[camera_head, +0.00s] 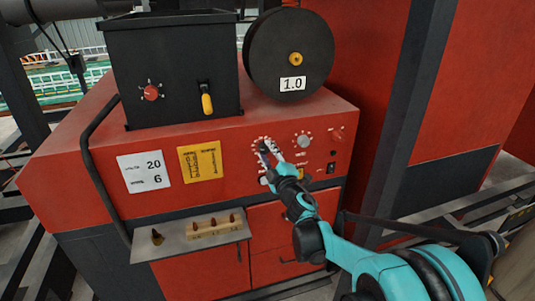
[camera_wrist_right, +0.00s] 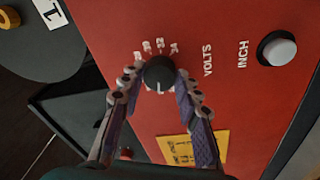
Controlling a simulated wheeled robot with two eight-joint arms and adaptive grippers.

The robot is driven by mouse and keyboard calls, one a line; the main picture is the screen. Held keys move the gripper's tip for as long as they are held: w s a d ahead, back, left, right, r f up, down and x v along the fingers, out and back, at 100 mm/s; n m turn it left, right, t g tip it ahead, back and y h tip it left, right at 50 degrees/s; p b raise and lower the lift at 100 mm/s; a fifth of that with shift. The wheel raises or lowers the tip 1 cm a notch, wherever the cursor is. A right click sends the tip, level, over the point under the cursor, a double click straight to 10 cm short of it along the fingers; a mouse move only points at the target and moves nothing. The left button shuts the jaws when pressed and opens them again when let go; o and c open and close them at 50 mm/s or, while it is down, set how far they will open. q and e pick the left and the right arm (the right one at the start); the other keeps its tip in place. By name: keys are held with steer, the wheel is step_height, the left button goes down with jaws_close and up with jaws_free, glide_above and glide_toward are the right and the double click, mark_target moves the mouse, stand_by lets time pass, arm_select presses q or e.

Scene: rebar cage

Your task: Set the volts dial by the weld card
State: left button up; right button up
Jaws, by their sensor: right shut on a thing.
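The weld card (camera_head: 145,171) is a white card on the red front panel, with a large 20 above a large 6. The volts dial (camera_wrist_right: 159,72) is a dark round knob beside the word VOLTS in the right wrist view, with a white mark on its lower side in that picture. Small white numbers run along its upper side; I cannot read them surely. My right gripper (camera_head: 269,151) reaches the panel and covers most of the dial in the head view. Its two fingers are shut on the dial from both sides. My left gripper is not in view.
A grey knob (camera_head: 304,140) and a red knob (camera_head: 337,134) sit right of the dial. A grey INCH button (camera_wrist_right: 279,50) shows in the wrist view. A yellow label (camera_head: 200,163) is beside the card. A shelf (camera_head: 173,245) with small tips juts out below. A black reel (camera_head: 289,53) stands above.

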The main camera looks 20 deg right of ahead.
steer(key=o, duration=1.2)
steer(key=s+d+f, duration=0.1)
steer(key=s, duration=1.1)
steer(key=shift+f, duration=0.1)
steer(key=s+d+f+m+g+h+b, duration=0.25)
steer(key=s+f+m+b, duration=0.2)
steer(key=f, duration=0.25)
steer(key=s+d+f+m+g+h+b, duration=0.2)
steer(key=s+d+f+m+h+b, duration=0.15)
steer(key=f+m+b, duration=0.3)
steer(key=s+a+f+m+g+y+b, duration=0.1)
steer(key=s+a+f+g+y+b, duration=0.1)
steer(key=s+a+f, duration=0.3)
steer(key=s+a+f+m+g+y+b, duration=0.1)
steer(key=s+a+f+g, duration=0.4)
steer(key=s+f, duration=0.6)
step_height(320, 180, down, 3)
steer(key=y+b, duration=0.1)
steer(key=b, duration=0.1)
steer(key=shift+s+m+b, duration=0.2)
steer(key=shift+m+b, duration=0.15)
steer(key=shift+m, duration=0.05)
